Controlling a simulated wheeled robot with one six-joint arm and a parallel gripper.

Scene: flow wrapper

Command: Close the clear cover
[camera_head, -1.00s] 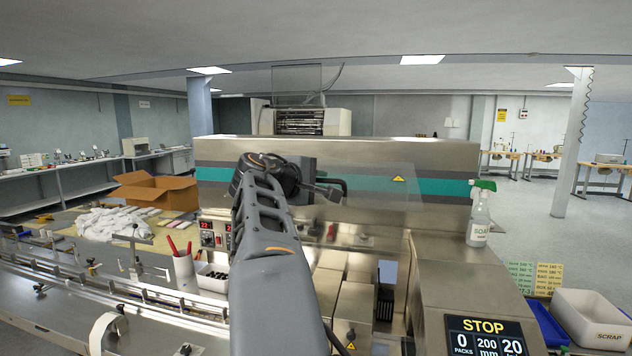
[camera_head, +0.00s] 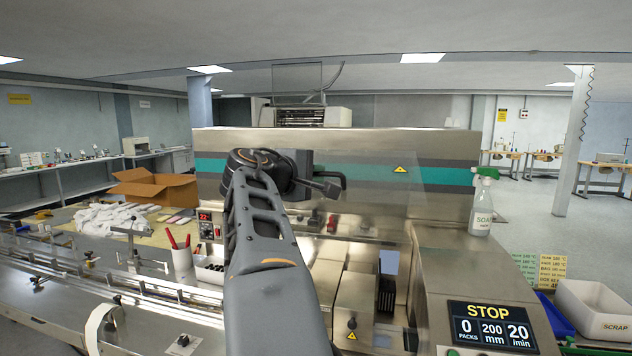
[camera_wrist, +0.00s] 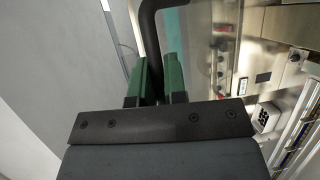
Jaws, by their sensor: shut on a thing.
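The clear cover (camera_head: 385,205) is a see-through panel with a yellow warning label, standing raised in front of the machine's teal stripe in the head view. Its black handle (camera_head: 342,180) is at the cover's left part. My gripper (camera_head: 328,187) is at this handle, partly hidden by my own arm. In the wrist view my gripper (camera_wrist: 155,70) has its two green fingers on either side of the black handle bar (camera_wrist: 150,30), shut on it. The cover's exact edges are hard to make out.
A control panel (camera_head: 490,325) reading STOP and a spray bottle (camera_head: 483,210) stand at right. A pen cup (camera_head: 183,265) and a cardboard box (camera_head: 153,187) are at left.

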